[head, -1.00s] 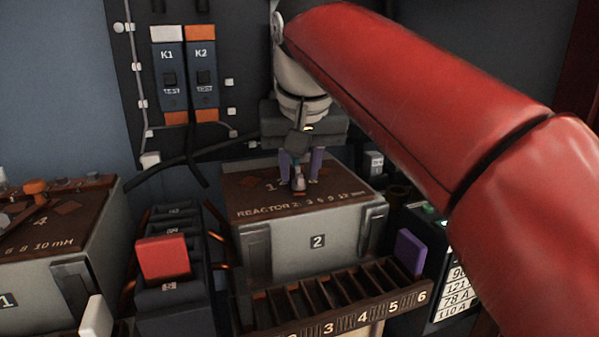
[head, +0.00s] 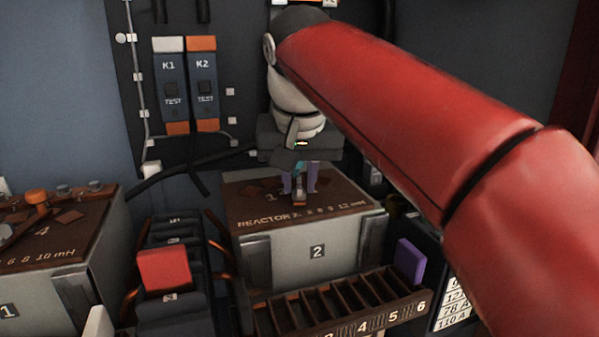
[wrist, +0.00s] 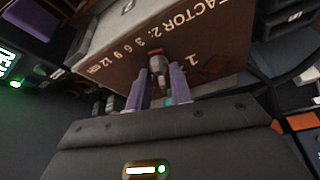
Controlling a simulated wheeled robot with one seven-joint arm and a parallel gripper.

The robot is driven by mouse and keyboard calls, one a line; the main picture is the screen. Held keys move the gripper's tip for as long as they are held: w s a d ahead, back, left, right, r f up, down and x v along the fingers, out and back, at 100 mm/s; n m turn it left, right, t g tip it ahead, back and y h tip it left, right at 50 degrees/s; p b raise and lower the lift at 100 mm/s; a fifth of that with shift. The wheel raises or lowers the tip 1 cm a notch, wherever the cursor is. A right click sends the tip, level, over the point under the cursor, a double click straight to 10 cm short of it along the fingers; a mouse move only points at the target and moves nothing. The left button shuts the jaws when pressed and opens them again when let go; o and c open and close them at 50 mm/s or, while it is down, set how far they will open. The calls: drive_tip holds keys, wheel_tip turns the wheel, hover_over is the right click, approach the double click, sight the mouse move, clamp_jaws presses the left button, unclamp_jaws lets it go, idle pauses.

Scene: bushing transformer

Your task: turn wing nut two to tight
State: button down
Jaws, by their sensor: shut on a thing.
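The reactor box labelled 2 (head: 317,252) stands in the middle of the head view, with a brown top printed "REACTOR 2: 3 6 9 12 mH". My gripper (head: 299,188) comes down over this top, its two purple fingers pointing at it. In the wrist view my gripper (wrist: 160,90) is shut on a small piece, which I take to be wing nut two; the fingers mostly hide it. A small grey metal part with a brownish end (wrist: 157,66) shows just beyond the fingertips. The nut's exact angle cannot be made out.
A slotted rack with a purple block (head: 410,261) stands in front of the box. A red block (head: 163,269) sits on dark units to the left. Another reactor box (head: 60,255) with an orange knob is at far left. Switches K1 and K2 are on the back panel.

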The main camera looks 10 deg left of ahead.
drive_tip(key=m+p, duration=0.1)
drive_tip(key=m+h+p, duration=0.1)
drive_tip(key=m, duration=0.1)
drive_tip(key=shift+a+r+p, duration=0.1)
drive_tip(key=shift+r+p, duration=0.15)
drive_tip(key=shift+p, duration=0.15)
drive_tip(key=m+h+p, duration=0.1)
drive_tip(key=m+p, duration=0.1)
drive_tip(key=m, duration=0.2)
drive_tip(key=shift+a+h, duration=0.1)
drive_tip(key=shift+h, duration=0.2)
drive_tip(key=m, duration=0.1)
drive_tip(key=m+g+h+p, duration=0.1)
drive_tip(key=m, duration=0.1)
drive_tip(key=shift+w+a+f+m+p, duration=0.1)
drive_tip(key=shift+f+m+p, duration=0.1)
drive_tip(key=shift+m+p, duration=0.1)
drive_tip(key=shift+w+m+g+h, duration=0.1)
drive_tip(key=shift+m+g+h, duration=0.5)
drive_tip(key=shift+m, duration=1.3)
drive_tip(key=c, duration=1.6)
unclamp_jaws()
drive_tip(key=shift+o, duration=0.2)
